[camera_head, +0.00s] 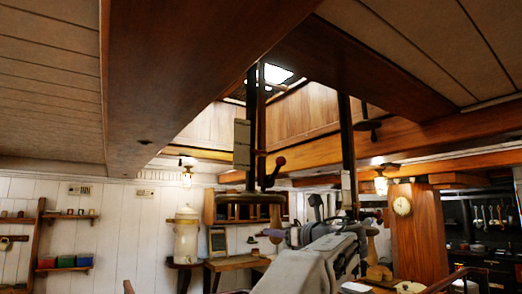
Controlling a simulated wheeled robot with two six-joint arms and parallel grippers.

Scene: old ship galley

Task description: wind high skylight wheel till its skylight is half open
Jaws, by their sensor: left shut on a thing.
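A dark, flat handwheel (238,198) hangs level on a long dark shaft (261,120) that comes down from the skylight well. A wooden peg handle (276,215) hangs from the wheel's right rim. My left gripper (275,233) is at the lower end of this peg and is shut on it; its fingers are small and partly hard to make out. My grey arm reaches up to it from the bottom centre. A lever with a dark red knob (279,161) stands just above the wheel. The skylight (277,74) shows a bright patch overhead, mostly hidden by beams; how far it stands open cannot be told.
A second shaft (346,135) hangs to the right, its lower end behind my arm. Heavy beams (200,60) frame the well. A wooden table (240,262), a pale urn (186,235) and wall shelves (68,216) stand behind. A post with a clock (402,206) is at right.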

